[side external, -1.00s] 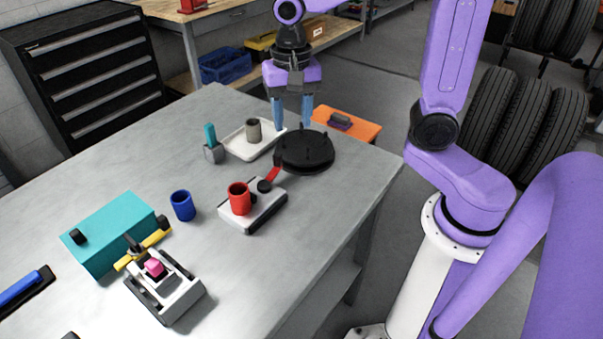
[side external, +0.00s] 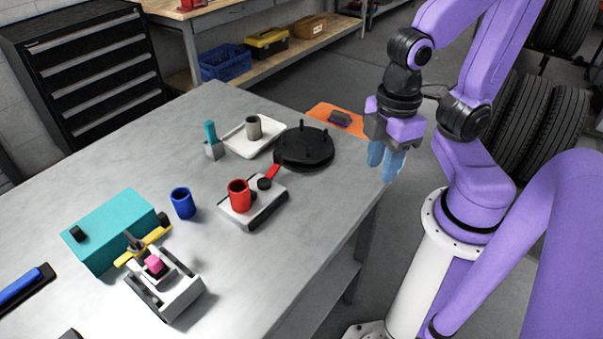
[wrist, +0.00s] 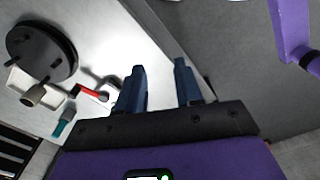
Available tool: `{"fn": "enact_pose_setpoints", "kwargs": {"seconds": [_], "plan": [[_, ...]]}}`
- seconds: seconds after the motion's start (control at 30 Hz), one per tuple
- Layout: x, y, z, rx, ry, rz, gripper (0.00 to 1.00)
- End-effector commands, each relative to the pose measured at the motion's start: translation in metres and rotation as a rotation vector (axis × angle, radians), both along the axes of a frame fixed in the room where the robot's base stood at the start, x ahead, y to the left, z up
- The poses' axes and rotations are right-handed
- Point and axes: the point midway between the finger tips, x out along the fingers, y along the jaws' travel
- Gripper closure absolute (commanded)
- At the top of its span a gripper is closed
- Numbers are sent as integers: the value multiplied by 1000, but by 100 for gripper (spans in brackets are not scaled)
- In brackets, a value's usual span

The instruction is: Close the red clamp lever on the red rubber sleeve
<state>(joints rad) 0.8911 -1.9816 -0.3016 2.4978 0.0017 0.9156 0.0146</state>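The red rubber sleeve (side external: 239,196) stands upright on a pale clamp block (side external: 265,212) on the bench. The red clamp lever (side external: 272,171) sticks out from the block's black knob, up and away from the sleeve toward the black disc. In the wrist view the red lever (wrist: 87,90) shows left of my fingers; I cannot make out the sleeve there. My gripper (side external: 383,170) has blue fingers and hangs beyond the bench's right edge, well right of the block. In the wrist view my gripper (wrist: 159,66) has its fingers apart with nothing between them.
A black studded disc (side external: 304,148) sits behind the block. Beside it are a white tray (side external: 237,141) with a grey sleeve and a teal-handled item (side external: 211,138). A blue cup (side external: 182,204), teal box (side external: 108,228) and pink-topped fixture (side external: 163,285) stand left.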

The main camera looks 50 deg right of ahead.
Motion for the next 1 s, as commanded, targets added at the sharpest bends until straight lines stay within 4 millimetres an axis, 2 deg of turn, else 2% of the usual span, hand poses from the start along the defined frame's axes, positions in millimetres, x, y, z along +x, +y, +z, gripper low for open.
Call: {"fn": "enact_pose_setpoints", "kwargs": {"seconds": [0.03, 0.1, 0.27, 0.6, 1.0], "plan": [[-1, 0, 0, 0, 0, 8, 82], [3, 3, 1, -4, 1, -17, 100], [31, 19, 9, -24, 11, -240, 100], [123, 60, 26, -94, 25, -954, 100], [229, 81, 32, -188, 4, -1795, 100]]}}
